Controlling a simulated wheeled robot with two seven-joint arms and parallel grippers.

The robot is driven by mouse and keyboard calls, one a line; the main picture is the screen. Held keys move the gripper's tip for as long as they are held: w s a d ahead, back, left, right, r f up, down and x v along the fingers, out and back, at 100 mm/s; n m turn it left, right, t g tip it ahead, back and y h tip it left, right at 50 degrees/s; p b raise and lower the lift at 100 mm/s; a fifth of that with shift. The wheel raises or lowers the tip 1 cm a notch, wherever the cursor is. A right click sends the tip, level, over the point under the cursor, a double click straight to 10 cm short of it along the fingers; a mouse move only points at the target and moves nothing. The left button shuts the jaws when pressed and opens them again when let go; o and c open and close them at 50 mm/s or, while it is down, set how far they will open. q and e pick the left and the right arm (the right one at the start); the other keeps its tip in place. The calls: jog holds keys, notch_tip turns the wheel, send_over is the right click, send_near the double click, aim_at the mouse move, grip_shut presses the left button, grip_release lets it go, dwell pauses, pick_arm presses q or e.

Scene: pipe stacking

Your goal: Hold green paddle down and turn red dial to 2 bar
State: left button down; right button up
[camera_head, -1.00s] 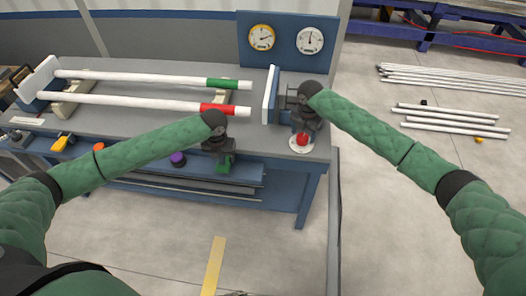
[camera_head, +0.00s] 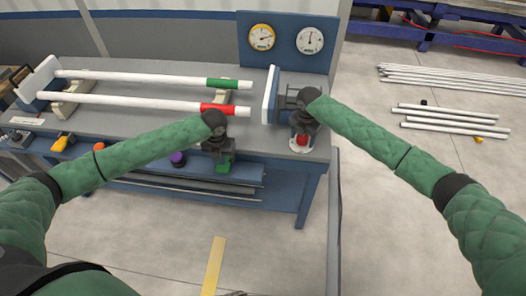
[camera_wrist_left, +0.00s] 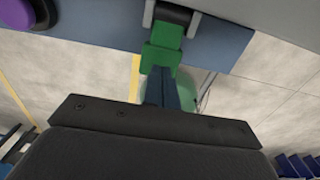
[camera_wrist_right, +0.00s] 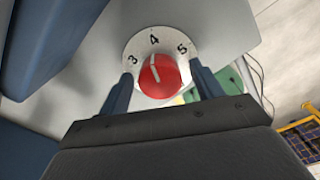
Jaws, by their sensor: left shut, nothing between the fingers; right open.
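The green paddle (camera_head: 224,163) sticks out from the bench's front edge; it also shows in the left wrist view (camera_wrist_left: 163,48). My left gripper (camera_wrist_left: 168,75) is shut and empty, its fingertips at the paddle's outer end. I cannot tell whether they press on it. The red dial (camera_wrist_right: 160,78) sits on a white plate numbered 3, 4 and 5 where visible; its white line points close to 4. My right gripper (camera_head: 301,132) is open, with one finger on each side of the dial and gaps remaining. The 2 mark is hidden.
Two gauges, one yellow-rimmed (camera_head: 261,37) and one white (camera_head: 310,40), stand on a blue panel behind. Two white pipes, with green (camera_head: 222,84) and red (camera_head: 216,108) bands, lie on the bench. A purple knob (camera_head: 178,158) is left of the paddle.

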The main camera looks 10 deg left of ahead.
jog(key=c, duration=0.9)
pick_arm(q)
jog(key=shift+f, duration=0.1)
jog(key=shift+f, duration=2)
